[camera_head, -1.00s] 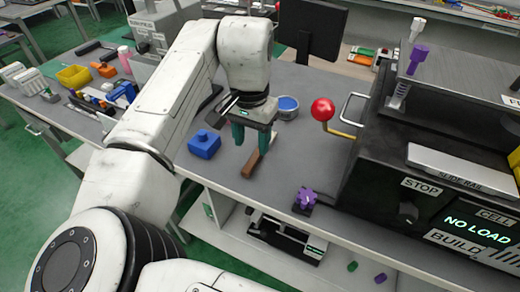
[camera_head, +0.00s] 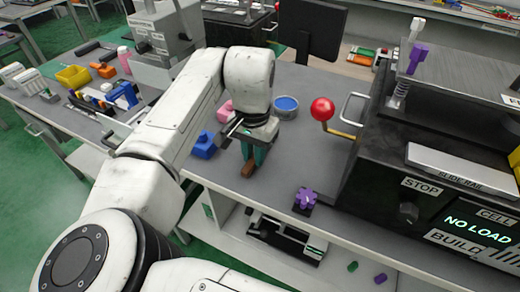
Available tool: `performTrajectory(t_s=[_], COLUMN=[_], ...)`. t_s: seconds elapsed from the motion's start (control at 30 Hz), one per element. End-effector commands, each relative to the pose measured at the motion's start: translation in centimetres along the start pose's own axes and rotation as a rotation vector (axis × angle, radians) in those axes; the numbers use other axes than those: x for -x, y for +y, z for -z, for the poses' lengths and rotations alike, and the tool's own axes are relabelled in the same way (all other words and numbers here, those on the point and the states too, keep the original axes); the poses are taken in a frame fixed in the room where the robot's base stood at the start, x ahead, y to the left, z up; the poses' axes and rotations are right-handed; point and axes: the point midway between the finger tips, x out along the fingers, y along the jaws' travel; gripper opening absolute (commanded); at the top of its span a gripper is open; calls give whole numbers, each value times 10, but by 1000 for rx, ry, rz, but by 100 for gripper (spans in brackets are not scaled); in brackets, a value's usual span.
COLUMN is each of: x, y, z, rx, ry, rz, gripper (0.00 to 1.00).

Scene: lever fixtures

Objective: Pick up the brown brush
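The brown brush (camera_head: 249,169) lies on the grey worktop, near its front edge. Only its near end shows below my gripper; the rest is hidden behind the fingers. My gripper (camera_head: 253,160) points down over the brush, with its green fingers low and close around it. I cannot tell whether the fingers touch the brush or are closed on it.
A blue block (camera_head: 204,146) and a pink piece (camera_head: 225,113) lie left of my gripper. A blue round tin (camera_head: 286,104) stands behind it. A red-ball lever (camera_head: 322,109) and the black machine are to the right. A purple knob (camera_head: 305,198) sits at the front edge.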

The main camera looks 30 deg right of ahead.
Motion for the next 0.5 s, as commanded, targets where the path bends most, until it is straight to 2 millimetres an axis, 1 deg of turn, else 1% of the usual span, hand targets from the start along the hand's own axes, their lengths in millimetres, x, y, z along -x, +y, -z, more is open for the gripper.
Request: performTrajectory(t_s=[0.03,0.17,0.2,0.5], x=[0,0,0,1], y=[0,0,0,0], z=[0,0,0,0], rx=[0,0,0,0], ry=[0,0,0,0], rz=[0,0,0,0], gripper=[14,1,0,0])
